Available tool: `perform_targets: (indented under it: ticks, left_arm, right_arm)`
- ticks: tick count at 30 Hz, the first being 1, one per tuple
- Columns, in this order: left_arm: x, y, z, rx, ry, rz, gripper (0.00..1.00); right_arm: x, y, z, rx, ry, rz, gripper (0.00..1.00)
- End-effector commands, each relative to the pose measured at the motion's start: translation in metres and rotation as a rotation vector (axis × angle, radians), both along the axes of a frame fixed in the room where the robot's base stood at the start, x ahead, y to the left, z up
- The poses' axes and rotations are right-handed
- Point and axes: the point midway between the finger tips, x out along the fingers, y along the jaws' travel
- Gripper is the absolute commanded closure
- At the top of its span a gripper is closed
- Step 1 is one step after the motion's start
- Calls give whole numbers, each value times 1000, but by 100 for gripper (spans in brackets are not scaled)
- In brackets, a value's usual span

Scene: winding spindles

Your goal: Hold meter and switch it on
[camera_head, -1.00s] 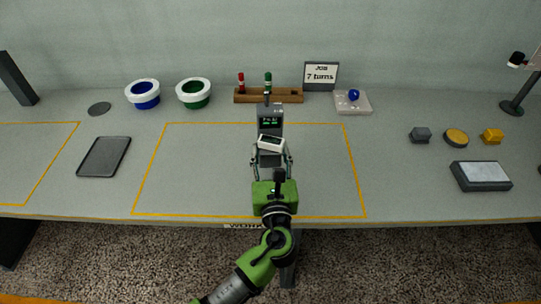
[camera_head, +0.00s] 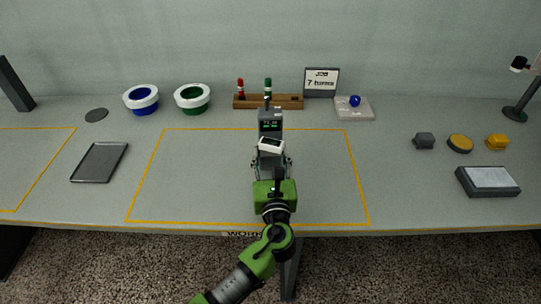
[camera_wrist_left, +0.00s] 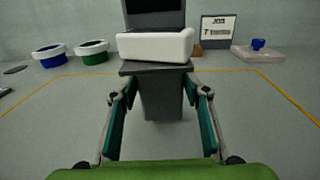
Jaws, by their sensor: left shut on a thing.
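The meter (camera_head: 270,117) is a dark grey upright device with a small green-lit display, standing near the middle of the marked work area. A white block (camera_head: 271,146) sits on its near side, below the display. In the left wrist view the white block (camera_wrist_left: 155,46) rests at the top of the meter's grey lower body (camera_wrist_left: 162,97). My left gripper (camera_head: 271,164) reaches in from the near side, its two fingers shut on that grey body, one on each side. The left wrist view cuts off the display. The digits are too small to read surely. My right gripper is not in view.
Behind the meter stand a wooden rack (camera_head: 284,102) with red and green spindles, and a sign (camera_head: 321,82). Blue (camera_head: 142,98) and green (camera_head: 192,98) bowls are at back left. A black tray (camera_head: 100,162) lies left; a grey box (camera_head: 487,181) lies right. The marked area beside the meter is clear.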

Motion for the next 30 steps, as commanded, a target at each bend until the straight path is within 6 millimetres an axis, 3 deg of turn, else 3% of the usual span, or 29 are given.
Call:
perform_targets:
  ticks: [30]
  left_arm:
    - [0, 0, -9, -1, -2, 0, 86]
  right_arm:
    - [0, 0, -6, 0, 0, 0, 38]
